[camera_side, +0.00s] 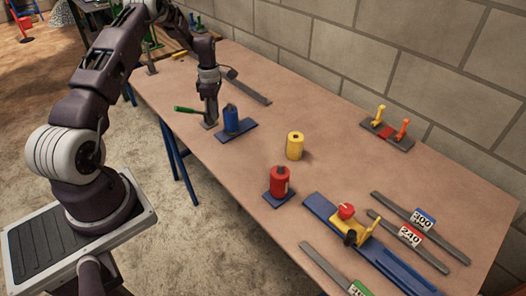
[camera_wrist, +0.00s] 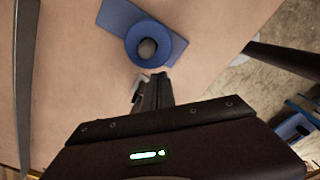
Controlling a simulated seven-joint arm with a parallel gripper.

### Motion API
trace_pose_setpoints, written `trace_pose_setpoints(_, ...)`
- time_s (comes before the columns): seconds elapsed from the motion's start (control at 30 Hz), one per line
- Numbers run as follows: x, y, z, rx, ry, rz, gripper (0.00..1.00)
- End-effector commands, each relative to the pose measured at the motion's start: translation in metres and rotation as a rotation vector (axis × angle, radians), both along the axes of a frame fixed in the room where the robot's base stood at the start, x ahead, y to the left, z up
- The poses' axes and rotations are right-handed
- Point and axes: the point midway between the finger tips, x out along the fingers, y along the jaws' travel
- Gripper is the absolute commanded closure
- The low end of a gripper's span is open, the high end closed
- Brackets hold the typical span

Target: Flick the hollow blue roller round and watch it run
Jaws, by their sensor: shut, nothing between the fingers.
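The hollow blue roller (camera_side: 231,117) stands upright on a flat blue base plate (camera_side: 246,127) near the table's front edge. In the wrist view the roller (camera_wrist: 170,50) shows from above as a blue ring around a grey post (camera_wrist: 147,48). The plate (camera_wrist: 114,14) reaches out to its upper left. My gripper (camera_side: 211,122) is shut and empty, pointing down just left of the roller in the side view. In the wrist view its fingertips (camera_wrist: 139,84) are close below the ring. I cannot tell whether they touch it.
A green handle (camera_side: 185,109) sticks out left of my gripper. A yellow roller (camera_side: 295,146) and a red roller (camera_side: 279,181) stand to the right. A dark flat bar (camera_side: 248,88) lies behind. A blue rail with a yellow tool (camera_side: 350,226) lies farther right. The table between is clear.

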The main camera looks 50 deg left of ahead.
Motion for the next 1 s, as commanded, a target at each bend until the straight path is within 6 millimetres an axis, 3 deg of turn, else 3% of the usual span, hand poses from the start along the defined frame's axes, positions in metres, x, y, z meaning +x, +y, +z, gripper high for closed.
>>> trace_pose_setpoints(1.0,0.013,-0.013,0.000,0.000,0.000,0.000,1.00)
